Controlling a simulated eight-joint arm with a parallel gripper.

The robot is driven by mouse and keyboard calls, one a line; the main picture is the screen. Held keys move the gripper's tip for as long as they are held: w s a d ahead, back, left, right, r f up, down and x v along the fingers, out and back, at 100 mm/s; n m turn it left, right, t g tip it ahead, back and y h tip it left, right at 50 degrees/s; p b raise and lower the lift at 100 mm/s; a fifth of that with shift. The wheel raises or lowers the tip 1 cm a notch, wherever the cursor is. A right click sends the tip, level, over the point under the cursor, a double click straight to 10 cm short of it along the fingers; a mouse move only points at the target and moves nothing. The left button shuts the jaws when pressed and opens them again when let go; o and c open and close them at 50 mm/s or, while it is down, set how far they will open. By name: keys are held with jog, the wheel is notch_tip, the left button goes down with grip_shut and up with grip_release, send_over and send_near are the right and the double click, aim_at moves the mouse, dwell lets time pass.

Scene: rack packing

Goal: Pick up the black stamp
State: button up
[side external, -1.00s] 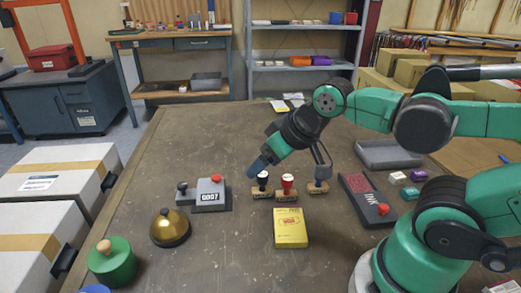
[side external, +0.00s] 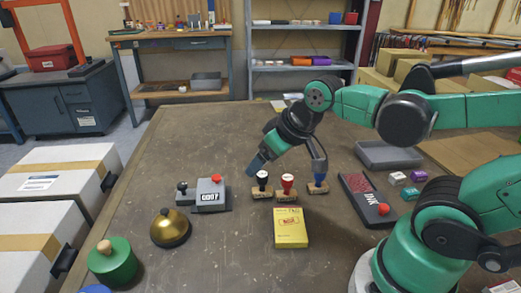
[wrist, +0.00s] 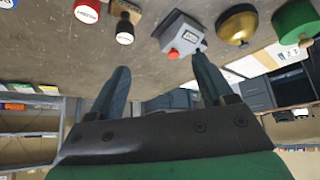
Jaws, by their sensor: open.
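The black stamp (side external: 262,181), a black knob handle on a wooden base, stands upright on the table at the left end of a row of stamps. A red stamp (side external: 287,184) and a blue stamp (side external: 319,183) stand to its right. My gripper (side external: 288,162) is open and empty, tilted down, above and behind the row. One finger appears near the black stamp's top and the other near the blue one. In the wrist view, the black stamp (wrist: 125,30) and red stamp (wrist: 87,11) lie beyond the spread fingers (wrist: 161,68), left of centre.
A grey number stamper (side external: 210,194) with a red button and a brass bell (side external: 170,228) are left of the stamps. A yellow box (side external: 290,228) lies in front.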

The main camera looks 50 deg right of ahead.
jog(key=g, duration=0.2)
send_over(263, 175)
jog(key=s, duration=0.2)
jog(key=f, duration=0.4)
jog(key=shift+a, duration=0.2)
jog(key=shift+w+d+f, duration=0.1)
jog(key=shift+d+f, duration=0.25)
jog(key=shift+f, duration=0.15)
jog(key=shift+x, duration=2.75)
jog(key=shift+a, duration=0.1)
grip_shut()
